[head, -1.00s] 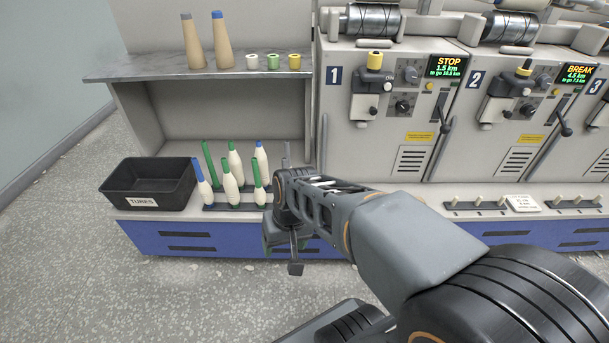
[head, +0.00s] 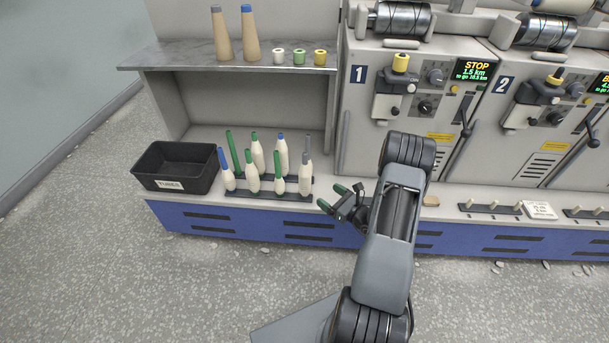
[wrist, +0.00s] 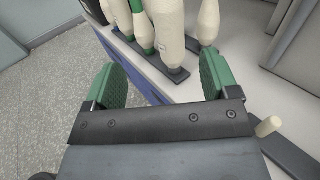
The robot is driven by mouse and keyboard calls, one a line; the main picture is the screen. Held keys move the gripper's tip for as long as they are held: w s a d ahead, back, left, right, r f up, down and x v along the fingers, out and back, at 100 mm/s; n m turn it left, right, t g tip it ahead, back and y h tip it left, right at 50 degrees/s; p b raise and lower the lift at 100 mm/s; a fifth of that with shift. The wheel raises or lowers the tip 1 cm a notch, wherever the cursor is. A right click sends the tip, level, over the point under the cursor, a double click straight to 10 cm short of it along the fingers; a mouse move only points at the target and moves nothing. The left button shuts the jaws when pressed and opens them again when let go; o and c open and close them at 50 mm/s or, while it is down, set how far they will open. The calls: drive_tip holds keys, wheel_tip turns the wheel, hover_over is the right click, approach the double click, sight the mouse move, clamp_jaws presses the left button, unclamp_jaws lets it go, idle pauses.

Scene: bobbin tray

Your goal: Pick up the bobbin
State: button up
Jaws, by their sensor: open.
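Several bobbins stand upright on a dark peg tray (head: 270,195) on the low shelf. They are cream, with blue, green or grey tops; one of them, a cream bobbin with a blue top (head: 227,172), is at the front left. A bare green tube (head: 233,152) stands at the back left. My gripper (head: 332,196) is to the right of the tray, open and empty, with green finger pads. In the wrist view, the open fingers (wrist: 162,80) point toward the bobbins, and a cream bobbin (wrist: 169,30) shows beyond them with its top cut off.
A black bin labelled TUBES (head: 177,168) stands left of the tray. A grey shelf (head: 240,60) above holds two tan cones and three small spools. Winding machines (head: 420,110) stand at the right. The floor in front is mostly clear.

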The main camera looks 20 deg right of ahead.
sight(310, 180)
drive_tip(key=shift+m+h, duration=0.3)
drive_tip(key=x, duration=0.2)
drive_tip(key=b+x, duration=0.1)
drive_tip(key=x, duration=0.4)
drive_tip(key=shift+w+d+f, duration=0.2)
drive_tip(key=shift+w+f, duration=0.05)
drive_tip(key=shift+b+x, duration=1.05)
drive_tip(key=shift+x, duration=1.95)
drive_tip(key=shift+d+r, duration=0.1)
drive_tip(key=shift+d, duration=0.05)
drive_tip(key=c, duration=1)
